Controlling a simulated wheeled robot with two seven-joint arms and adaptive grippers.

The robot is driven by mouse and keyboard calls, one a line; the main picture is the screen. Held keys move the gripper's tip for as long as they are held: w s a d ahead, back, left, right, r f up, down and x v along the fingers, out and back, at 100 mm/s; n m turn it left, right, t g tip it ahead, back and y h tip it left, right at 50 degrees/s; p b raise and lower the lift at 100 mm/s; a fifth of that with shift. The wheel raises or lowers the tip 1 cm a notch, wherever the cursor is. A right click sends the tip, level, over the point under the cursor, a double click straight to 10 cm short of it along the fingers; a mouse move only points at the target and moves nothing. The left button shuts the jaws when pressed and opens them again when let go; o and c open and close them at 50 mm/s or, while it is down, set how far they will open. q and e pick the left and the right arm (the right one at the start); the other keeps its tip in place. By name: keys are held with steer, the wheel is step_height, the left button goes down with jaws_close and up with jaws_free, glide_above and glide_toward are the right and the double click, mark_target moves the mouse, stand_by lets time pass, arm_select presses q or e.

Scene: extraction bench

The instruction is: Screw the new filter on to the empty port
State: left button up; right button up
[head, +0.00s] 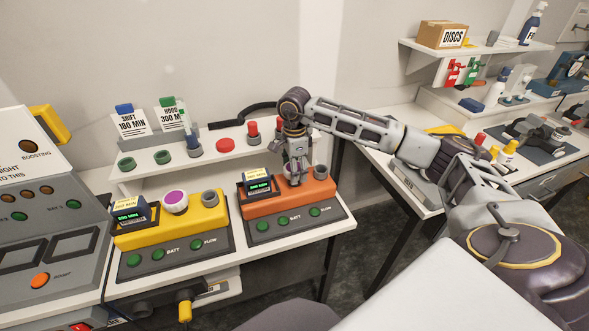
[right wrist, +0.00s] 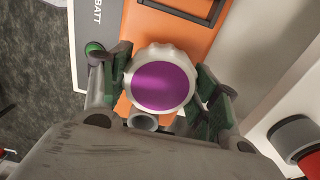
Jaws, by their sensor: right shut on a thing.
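My right gripper (right wrist: 162,90) is shut on a round filter with a purple top and a white ridged rim (right wrist: 160,86). In the head view the right gripper (head: 296,178) points down at the orange unit (head: 259,207), in its middle part. I cannot tell whether the filter touches a port. A grey port (head: 320,172) stands open at the orange unit's right end. In the right wrist view a grey port (right wrist: 143,122) shows just below the filter's rim. My left gripper is not in view.
A yellow unit (head: 137,239) to the left carries another purple-topped filter (head: 174,201) and a grey port (head: 209,197). A white shelf (head: 180,170) behind holds cards, green and grey rings, and red-topped items. A grey console stands at far left.

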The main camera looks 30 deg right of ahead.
steer(key=shift+f, duration=0.35)
stand_by(0.3)
steer(key=shift+m, duration=4.5)
steer(key=o, duration=1.3)
steer(key=shift+r, duration=0.1)
step_height(320, 180, up, 12)
